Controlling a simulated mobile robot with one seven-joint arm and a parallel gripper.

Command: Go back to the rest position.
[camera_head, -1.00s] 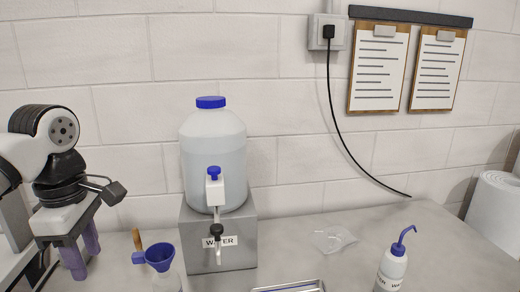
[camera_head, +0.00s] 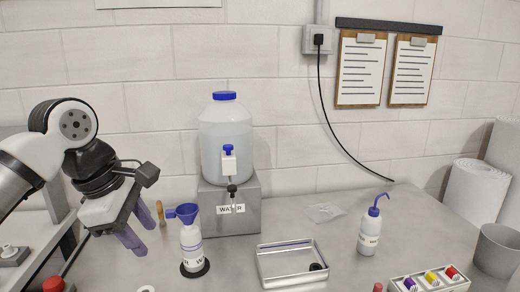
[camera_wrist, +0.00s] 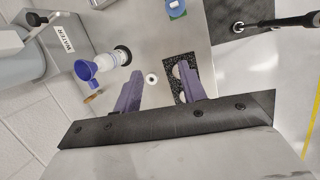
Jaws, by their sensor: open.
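My gripper (camera_head: 146,239) is at the left of the head view, tilted down to the right, with its two purple fingers apart and nothing between them. The fingers also show empty in the wrist view (camera_wrist: 160,74). A white bottle (camera_head: 191,245) with a blue funnel (camera_head: 183,212) in its neck stands upright on a black round base (camera_head: 195,269), just right of the fingers and apart from them. The funnel also shows in the wrist view (camera_wrist: 86,69).
A water carboy (camera_head: 226,145) with a tap sits on a metal stand (camera_head: 246,215) behind the bottle. A metal tray (camera_head: 291,282), a wash bottle (camera_head: 370,233), a rack of coloured caps (camera_head: 441,282) and a grey bin (camera_head: 497,252) stand to the right. Bare bench lies between tray and wash bottle.

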